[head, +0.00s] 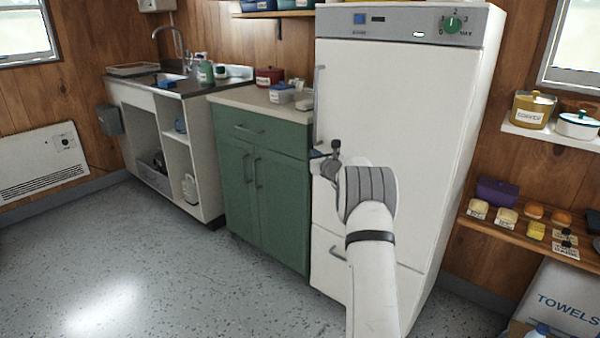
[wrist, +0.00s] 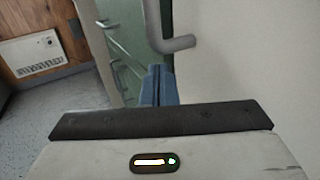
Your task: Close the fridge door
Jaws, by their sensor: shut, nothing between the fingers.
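The tall white fridge (head: 420,90) stands right of centre in the head view, with a control panel across its top. Its upper door (head: 385,110) looks flush or nearly flush with the body; I cannot tell whether a small gap is left. The grey door handle (head: 319,100) runs down the door's left edge, and its lower end (wrist: 180,43) shows in the wrist view. My gripper (head: 318,158) is at the door's left edge, by the handle's lower end. Its blue fingers (wrist: 157,85) are shut and empty, close to the handle; contact is unclear. My arm hides part of the door front.
A green cabinet (head: 262,190) stands directly left of the fridge, with a sink unit (head: 165,140) beyond it. A shelf with food items (head: 535,232) is on the wall to the right. The floor (head: 150,260) at the front left is clear.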

